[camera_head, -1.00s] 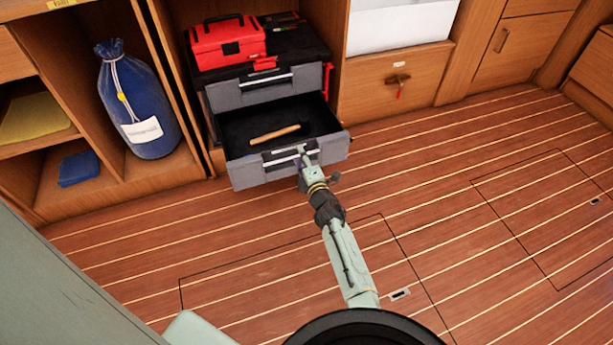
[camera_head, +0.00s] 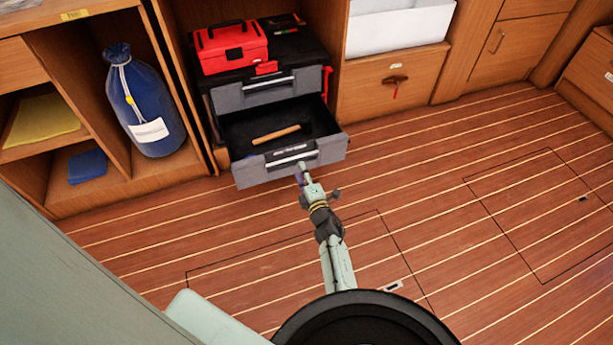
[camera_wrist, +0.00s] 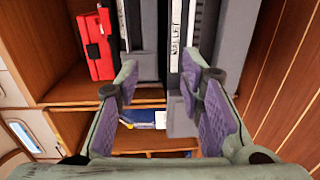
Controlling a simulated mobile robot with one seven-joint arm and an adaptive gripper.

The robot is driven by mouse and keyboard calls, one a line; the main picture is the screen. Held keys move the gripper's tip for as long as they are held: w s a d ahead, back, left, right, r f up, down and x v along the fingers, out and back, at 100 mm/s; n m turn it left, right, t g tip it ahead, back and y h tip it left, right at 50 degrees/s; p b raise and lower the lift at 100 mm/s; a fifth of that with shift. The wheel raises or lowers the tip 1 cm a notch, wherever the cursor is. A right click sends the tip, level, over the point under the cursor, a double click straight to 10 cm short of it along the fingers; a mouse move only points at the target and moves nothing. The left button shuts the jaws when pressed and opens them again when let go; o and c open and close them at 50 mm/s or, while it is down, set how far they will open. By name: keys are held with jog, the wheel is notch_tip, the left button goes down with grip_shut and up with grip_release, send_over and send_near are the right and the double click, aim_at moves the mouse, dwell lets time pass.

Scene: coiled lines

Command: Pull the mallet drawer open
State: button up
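The mallet drawer (camera_head: 248,170) is the lower grey drawer of the tool chest and stands pulled out. Its front carries a handle bar (camera_head: 292,161) and a label reading MALLET (camera_wrist: 176,28) in the wrist view. A tool with a wooden handle (camera_head: 276,134) lies inside on the dark lining. My gripper (camera_head: 303,168) is just in front of the drawer front, near the handle. In the wrist view my gripper (camera_wrist: 160,78) has its two purple-padded fingers spread apart, with nothing clamped between them. Whether a fingertip still touches the handle, I cannot tell.
The upper grey drawer (camera_head: 262,91) looks shut, under a red toolbox (camera_head: 231,46). A blue bag (camera_head: 140,105) stands in the left cubby. A wooden drawer (camera_head: 385,100) is on the right. The plank floor (camera_head: 440,210) is clear.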

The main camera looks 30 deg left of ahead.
jog(key=shift+p+v, duration=1.55)
jog(key=shift+p, duration=0.5)
jog(key=shift+r, duration=0.1)
